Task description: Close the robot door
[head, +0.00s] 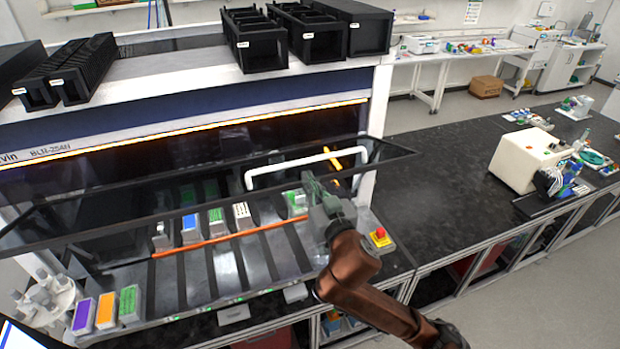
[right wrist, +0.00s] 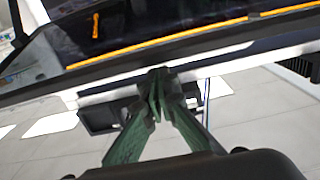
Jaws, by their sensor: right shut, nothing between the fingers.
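The robot door (head: 130,205) is a dark see-through panel on the front of the large white and blue machine (head: 120,145). It stands swung outward, tilted over the machine's deck, so the opening below it shows. A white bar handle (head: 293,160) is on the panel. My right gripper (head: 308,178) is near the right end of the handle, close to the door's lower right part; I cannot tell whether it touches. In the right wrist view its green fingers (right wrist: 157,90) are together and empty, tips close to a dark edge and a pale strip. My left gripper is not in view.
The deck (head: 285,250) holds several coloured racks and an orange rail (head: 225,240). A red emergency button (head: 380,234) is right of my arm. Black racks (head: 255,42) stand on top of the machine. The black bench (head: 450,165) to the right has clear room before a cream device (head: 528,160).

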